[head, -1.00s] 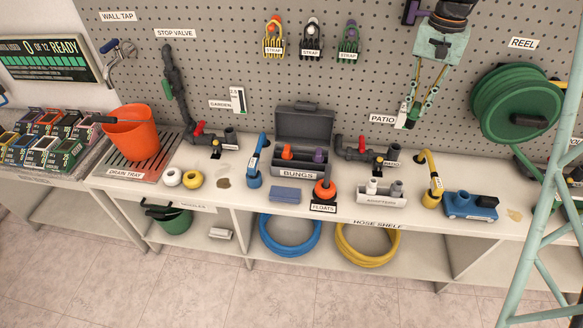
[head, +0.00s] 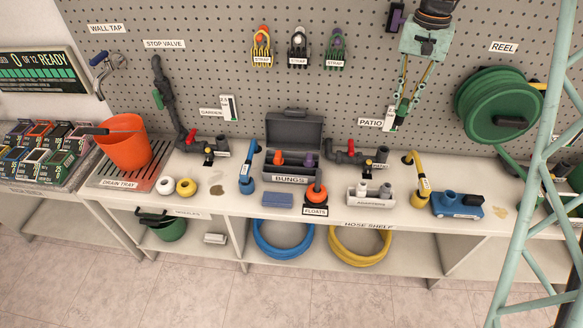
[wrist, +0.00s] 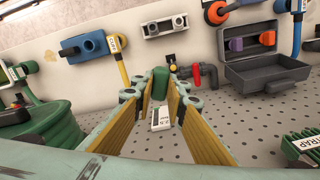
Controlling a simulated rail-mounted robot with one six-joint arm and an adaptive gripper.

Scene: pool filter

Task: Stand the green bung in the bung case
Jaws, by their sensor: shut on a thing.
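My gripper (head: 403,95) hangs in front of the pegboard, right of the case. Its fingers are shut on the green bung (head: 401,113), which also shows between the fingertips in the wrist view (wrist: 160,83). The open grey bung case (head: 299,172) stands on the bench at the back, lid up, with a BUNGS label in front. An orange bung (head: 278,158) and a purple bung (head: 309,160) stand in it. The case shows at the upper right of the wrist view (wrist: 268,75). The green bung is apart from the case and above bench height.
A grey pipe with a red-handled valve (head: 350,156) stands between the case and my gripper's side. A white gauge (head: 391,119) is on the pegboard behind the bung. The orange float (head: 316,193) and blue sponge (head: 277,200) lie in front of the case.

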